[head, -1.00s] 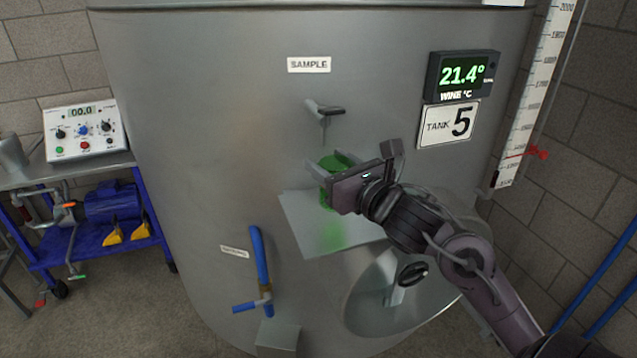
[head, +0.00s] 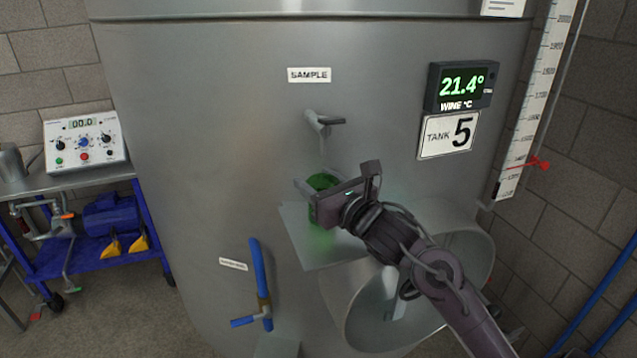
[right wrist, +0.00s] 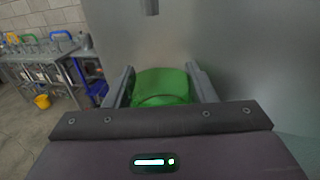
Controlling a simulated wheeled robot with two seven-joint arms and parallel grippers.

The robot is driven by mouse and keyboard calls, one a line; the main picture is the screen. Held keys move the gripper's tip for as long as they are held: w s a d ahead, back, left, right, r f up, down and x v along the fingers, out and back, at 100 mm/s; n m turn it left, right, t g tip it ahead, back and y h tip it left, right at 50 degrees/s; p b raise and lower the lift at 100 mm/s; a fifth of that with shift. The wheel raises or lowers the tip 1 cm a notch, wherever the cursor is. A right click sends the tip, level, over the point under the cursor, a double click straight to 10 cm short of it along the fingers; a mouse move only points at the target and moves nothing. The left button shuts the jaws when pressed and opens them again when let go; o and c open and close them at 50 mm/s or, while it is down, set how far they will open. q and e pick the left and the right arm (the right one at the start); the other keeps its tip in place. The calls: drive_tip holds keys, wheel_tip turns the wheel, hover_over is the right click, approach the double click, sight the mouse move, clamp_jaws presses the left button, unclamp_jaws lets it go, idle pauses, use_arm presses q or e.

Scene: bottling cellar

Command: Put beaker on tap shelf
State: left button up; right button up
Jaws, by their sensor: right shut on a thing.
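The green beaker (head: 322,181) is upright between the fingers of my right gripper (head: 320,188), which is shut on it. It also shows in the right wrist view (right wrist: 160,84), between the two grey fingers. The beaker is over the flat grey tap shelf (head: 302,238), below the sample tap (head: 318,122) on the tank. Its base is low at the shelf, and a green tint shows on the plate; I cannot tell whether they touch. The gripper hides part of the beaker's side. My left gripper is not in view.
The steel tank (head: 220,130) fills the middle. A round hatch (head: 345,300) sits below the shelf, near my right arm. A blue-handled valve (head: 259,270) is at lower left. A blue cart (head: 150,225) stands at far left. Space left of the shelf is clear.

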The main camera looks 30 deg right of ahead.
drive_tip(key=o, duration=1)
drive_tip(key=shift+c, duration=0.2)
drive_tip(key=shift+r, duration=0.1)
drive_tip(key=s, duration=0.2)
drive_tip(key=s+b, duration=0.1)
drive_tip(key=s, duration=0.2)
drive_tip(key=shift+s+d+f, duration=0.1)
drive_tip(key=shift+s+f, duration=0.1)
drive_tip(key=shift+s, duration=0.15)
drive_tip(key=s+p, duration=0.1)
drive_tip(key=p, duration=0.1)
drive_tip(key=s+r+p, duration=0.1)
drive_tip(key=p, duration=0.2)
drive_tip(key=shift+s, duration=0.2)
drive_tip(key=s+p, duration=0.2)
drive_tip(key=p, duration=0.1)
drive_tip(key=shift+s+f, duration=0.15)
drive_tip(key=shift+s, duration=0.2)
drive_tip(key=shift+s+f+p, duration=0.1)
drive_tip(key=shift+s+p, duration=0.3)
drive_tip(key=shift+s, duration=0.2)
drive_tip(key=shift+f, duration=0.1)
